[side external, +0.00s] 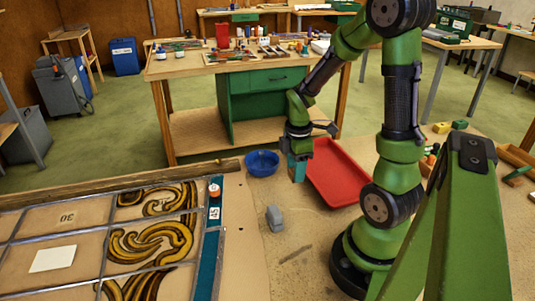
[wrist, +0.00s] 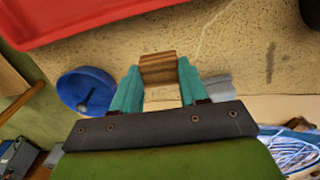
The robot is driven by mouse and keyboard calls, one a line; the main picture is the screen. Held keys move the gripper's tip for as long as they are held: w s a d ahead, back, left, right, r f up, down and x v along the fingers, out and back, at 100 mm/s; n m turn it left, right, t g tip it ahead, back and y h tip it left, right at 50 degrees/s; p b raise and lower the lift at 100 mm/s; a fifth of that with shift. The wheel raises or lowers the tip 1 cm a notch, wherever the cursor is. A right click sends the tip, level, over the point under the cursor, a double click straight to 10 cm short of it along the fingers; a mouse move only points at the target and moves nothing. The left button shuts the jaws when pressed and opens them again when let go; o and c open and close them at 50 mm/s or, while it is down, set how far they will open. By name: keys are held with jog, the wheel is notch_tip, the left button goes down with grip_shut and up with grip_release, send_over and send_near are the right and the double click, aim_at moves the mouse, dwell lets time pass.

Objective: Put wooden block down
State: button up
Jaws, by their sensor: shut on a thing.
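In the wrist view a brown wooden block (wrist: 158,68) sits between the two teal fingers of my gripper (wrist: 158,84), which are shut on it. In the side external view my gripper (side external: 298,168) points down between the blue bowl and the red tray. The block is too hidden there to make out. I cannot tell from these views how far the block is above the table surface (side external: 322,238).
A blue bowl (side external: 262,163) stands left of my gripper and a red tray (side external: 340,178) right of it. A grey object (side external: 275,218) stands nearer the front. The leaded panel (side external: 100,238) lies at left. Bare table shows between panel and arm base.

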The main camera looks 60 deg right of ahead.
aim_at(294, 194)
jog(key=shift+f, duration=2.75)
jog(key=shift+f, duration=0.2)
jog(key=o, duration=1)
notch_tip(294, 194, up, 12)
jog(key=shift+r, duration=0.15)
jog(key=a+r+m+t, duration=0.2)
jog(key=a+r+m, duration=0.1)
jog(key=a, duration=0.3)
jog(key=a+r+m+t+y, duration=0.1)
jog(key=a+r+m+t, duration=0.1)
jog(key=a+r+m, duration=0.2)
jog(key=s+a+r+m+t+y, duration=0.1)
jog(key=a+r+m+t, duration=0.2)
jog(key=a+m, duration=0.3)
jog(key=shift+a+r, duration=0.7)
jog(key=shift+a, duration=0.35)
